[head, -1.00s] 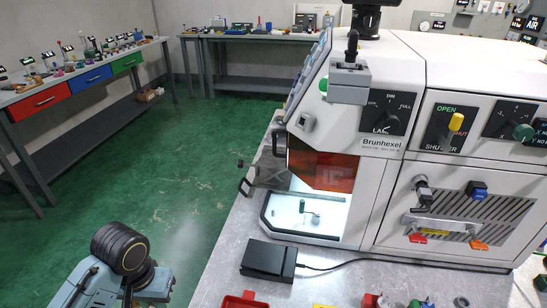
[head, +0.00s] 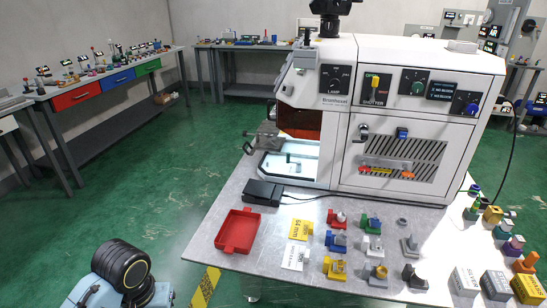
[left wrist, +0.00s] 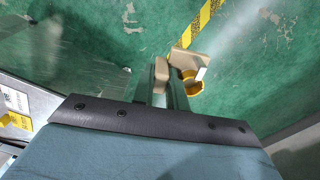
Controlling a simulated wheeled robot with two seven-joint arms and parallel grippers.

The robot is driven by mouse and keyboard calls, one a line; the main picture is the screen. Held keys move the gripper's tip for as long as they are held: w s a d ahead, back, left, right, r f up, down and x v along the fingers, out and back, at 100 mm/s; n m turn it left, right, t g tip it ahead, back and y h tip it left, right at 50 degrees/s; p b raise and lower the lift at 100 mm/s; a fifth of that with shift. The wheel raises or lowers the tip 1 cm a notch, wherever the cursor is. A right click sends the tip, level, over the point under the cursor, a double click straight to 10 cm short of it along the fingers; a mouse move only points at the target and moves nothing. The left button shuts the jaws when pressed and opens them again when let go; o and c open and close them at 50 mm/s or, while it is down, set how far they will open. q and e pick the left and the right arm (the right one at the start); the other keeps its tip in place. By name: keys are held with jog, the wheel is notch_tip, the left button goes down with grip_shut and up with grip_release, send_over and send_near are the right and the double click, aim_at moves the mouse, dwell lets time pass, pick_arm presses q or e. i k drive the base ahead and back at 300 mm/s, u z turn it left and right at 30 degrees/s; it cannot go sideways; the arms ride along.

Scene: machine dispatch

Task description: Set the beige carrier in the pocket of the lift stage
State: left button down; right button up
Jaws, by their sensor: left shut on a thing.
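The beige carrier (left wrist: 192,56) shows in the left wrist view, with a yellow rounded part beside it. My left gripper (left wrist: 170,85) is shut on it and holds it above the green floor, clear of the table. The fingers hide part of the carrier. In the head view only my left forearm shows at the bottom left; the gripper and carrier are out of frame. The white machine (head: 400,110) has an open, lit bay (head: 285,166) at its left end. I cannot make out the lift stage's pocket from here. My right gripper is not in view.
A red tray (head: 237,232), a black box (head: 263,192) with a cable and several small coloured parts stand on the grey table (head: 215,200). A grey bracket with a handle (head: 262,139) juts out left of the bay. Green floor is free left of the table.

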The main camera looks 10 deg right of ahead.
aim_at(268, 126)
jog(key=k, duration=0.5)
jog(key=u, duration=1.45)
jog(key=i, duration=4.7)
jog(key=z, duration=4.25)
jog(key=i, duration=0.45)
jog(key=z, duration=0.1)
